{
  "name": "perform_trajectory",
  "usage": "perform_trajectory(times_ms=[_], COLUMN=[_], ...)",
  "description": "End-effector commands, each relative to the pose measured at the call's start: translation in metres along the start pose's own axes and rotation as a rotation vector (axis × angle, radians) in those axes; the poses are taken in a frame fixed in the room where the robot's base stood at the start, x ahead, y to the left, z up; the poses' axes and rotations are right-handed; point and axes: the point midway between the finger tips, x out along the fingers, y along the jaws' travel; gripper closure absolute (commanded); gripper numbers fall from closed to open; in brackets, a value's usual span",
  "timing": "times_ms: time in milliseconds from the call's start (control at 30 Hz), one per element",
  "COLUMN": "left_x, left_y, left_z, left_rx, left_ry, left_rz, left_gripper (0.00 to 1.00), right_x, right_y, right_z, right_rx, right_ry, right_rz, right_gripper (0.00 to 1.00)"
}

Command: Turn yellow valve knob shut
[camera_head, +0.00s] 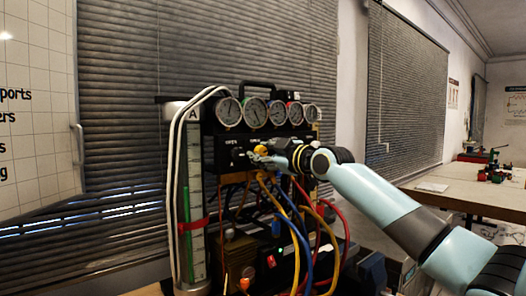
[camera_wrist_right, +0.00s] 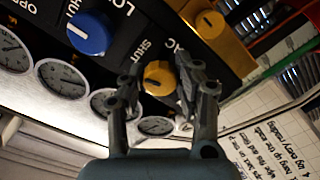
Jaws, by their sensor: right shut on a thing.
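The yellow valve knob (camera_head: 261,149) sits on the black front panel (camera_head: 230,155) of the gauge rig. In the right wrist view the round yellow knob (camera_wrist_right: 157,78) shows a dark pointer mark and lies between my fingers, near the printed word SHUT. My right gripper (camera_head: 266,158) reaches in from the right in the head view and is shut on the knob; its fingers (camera_wrist_right: 158,82) stand on either side of it in the wrist view. The fingers partly hide the knob in the head view. My left gripper is not in view.
Several round gauges (camera_head: 255,112) line the top of the rig. A blue knob (camera_wrist_right: 88,34) and a yellow block with its own knob (camera_wrist_right: 210,24) sit near my right gripper. Coloured hoses (camera_head: 308,255) hang below the panel. A table (camera_head: 480,190) stands at the right.

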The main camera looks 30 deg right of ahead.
Motion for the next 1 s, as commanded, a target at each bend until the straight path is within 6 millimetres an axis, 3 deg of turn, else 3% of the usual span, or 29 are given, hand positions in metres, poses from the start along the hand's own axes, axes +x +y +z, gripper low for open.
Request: perform_trajectory(times_ms=[433,1000], left_x=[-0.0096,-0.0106], left_y=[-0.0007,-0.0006], left_z=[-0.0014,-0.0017], left_rx=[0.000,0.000], left_ry=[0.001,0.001], left_rz=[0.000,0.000], left_gripper=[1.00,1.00], right_x=[-0.0002,-0.0002], right_y=[-0.0023,-0.0032], right_z=[0.0026,0.0033], right_rx=[0.246,0.289], right_ry=[-0.006,-0.007], right_rz=[-0.004,-0.005], right_gripper=[1.00,1.00])
